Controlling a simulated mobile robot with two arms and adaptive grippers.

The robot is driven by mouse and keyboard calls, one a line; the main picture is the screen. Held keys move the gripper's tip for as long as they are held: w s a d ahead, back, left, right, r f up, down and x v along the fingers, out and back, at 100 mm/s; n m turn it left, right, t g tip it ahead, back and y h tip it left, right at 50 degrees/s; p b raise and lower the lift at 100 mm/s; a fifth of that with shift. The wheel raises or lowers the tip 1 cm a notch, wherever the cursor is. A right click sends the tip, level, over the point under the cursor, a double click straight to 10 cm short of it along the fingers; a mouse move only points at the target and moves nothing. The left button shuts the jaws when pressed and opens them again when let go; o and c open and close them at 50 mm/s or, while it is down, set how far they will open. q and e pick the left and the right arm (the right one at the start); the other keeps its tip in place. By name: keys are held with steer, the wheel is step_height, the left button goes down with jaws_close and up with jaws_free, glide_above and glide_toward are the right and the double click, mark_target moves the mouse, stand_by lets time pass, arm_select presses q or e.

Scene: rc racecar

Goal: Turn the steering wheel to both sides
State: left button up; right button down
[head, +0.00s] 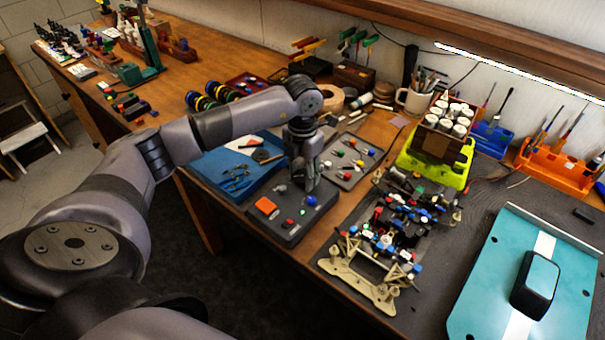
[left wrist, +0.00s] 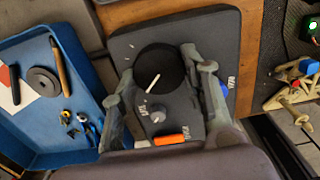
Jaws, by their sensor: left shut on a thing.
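The dark grey control box (head: 282,233) sits near the table's front edge, with an orange switch (head: 266,207) and small coloured knobs on top. It also shows in the left wrist view (left wrist: 222,28). The steering wheel, a black round disc with a white mark (left wrist: 158,64), is on the box top in the left wrist view. My left gripper (head: 311,182) points down at the box; its fingers lie on both sides of the wheel and are shut on it. In the head view the gripper hides the wheel. The racecar chassis (head: 358,278) lies to the right. My right gripper is not in view.
A blue tray (head: 208,168) with tools is left of the box, and a grey parts tray (head: 342,182) is behind it. A turquoise car body (head: 490,270) lies at the right. Tool holders and a mug (head: 413,101) stand along the back.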

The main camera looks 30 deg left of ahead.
mark_target(302, 176)
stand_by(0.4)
arm_select(q)
steer(key=o, duration=1.1)
steer(key=shift+o, duration=0.2)
step_height(302, 176, up, 12)
